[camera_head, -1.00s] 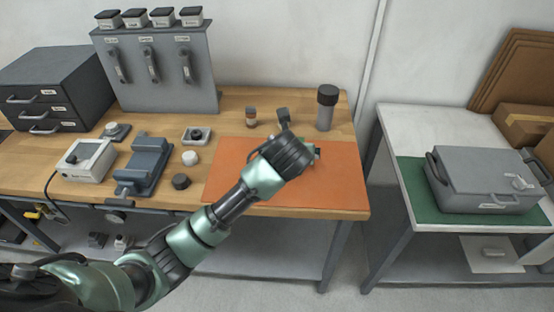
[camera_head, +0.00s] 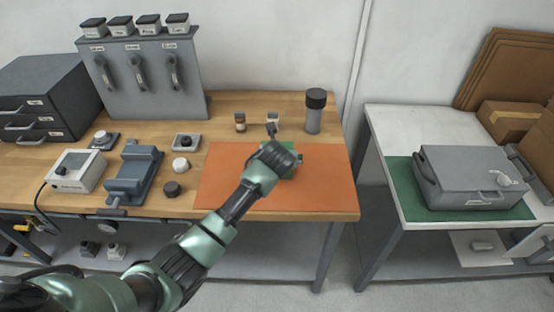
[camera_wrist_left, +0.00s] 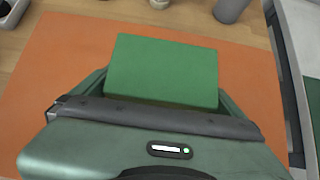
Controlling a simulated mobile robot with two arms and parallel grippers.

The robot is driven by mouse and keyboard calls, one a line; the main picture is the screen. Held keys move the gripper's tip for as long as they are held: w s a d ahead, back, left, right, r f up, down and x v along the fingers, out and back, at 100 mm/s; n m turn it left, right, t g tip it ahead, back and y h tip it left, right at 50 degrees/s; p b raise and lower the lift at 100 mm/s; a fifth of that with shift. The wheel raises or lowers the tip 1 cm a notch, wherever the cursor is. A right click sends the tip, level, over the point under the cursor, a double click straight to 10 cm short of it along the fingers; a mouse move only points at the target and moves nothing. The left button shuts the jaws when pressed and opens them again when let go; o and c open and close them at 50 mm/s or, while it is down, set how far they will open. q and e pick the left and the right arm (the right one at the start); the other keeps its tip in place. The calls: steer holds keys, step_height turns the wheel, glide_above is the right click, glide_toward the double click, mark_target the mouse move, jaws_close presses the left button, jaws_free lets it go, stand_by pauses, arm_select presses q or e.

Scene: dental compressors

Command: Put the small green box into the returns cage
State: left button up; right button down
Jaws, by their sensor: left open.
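The small green box (camera_wrist_left: 162,70) lies on the orange mat (camera_wrist_left: 45,75) in the left wrist view, directly in front of my left gripper's palm. It sits between the two jaws of the open left gripper (camera_wrist_left: 163,92); contact cannot be told. In the head view my left gripper (camera_head: 282,161) is over the orange mat (camera_head: 325,190) and covers most of the box, with a little green (camera_head: 291,173) showing beside it. My right gripper is out of view. I cannot make out a returns cage in either view.
Small bottles (camera_head: 240,122) and a dark-capped cylinder (camera_head: 314,112) stand behind the mat. A grey vise (camera_head: 133,177) and a meter box (camera_head: 76,171) are to the left. A grey case (camera_head: 470,178) rests on the white table at right, across a floor gap.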

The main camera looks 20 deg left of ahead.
arm_select(q)
steer(key=shift+w+f, duration=0.15)
steer(key=c, duration=1.4)
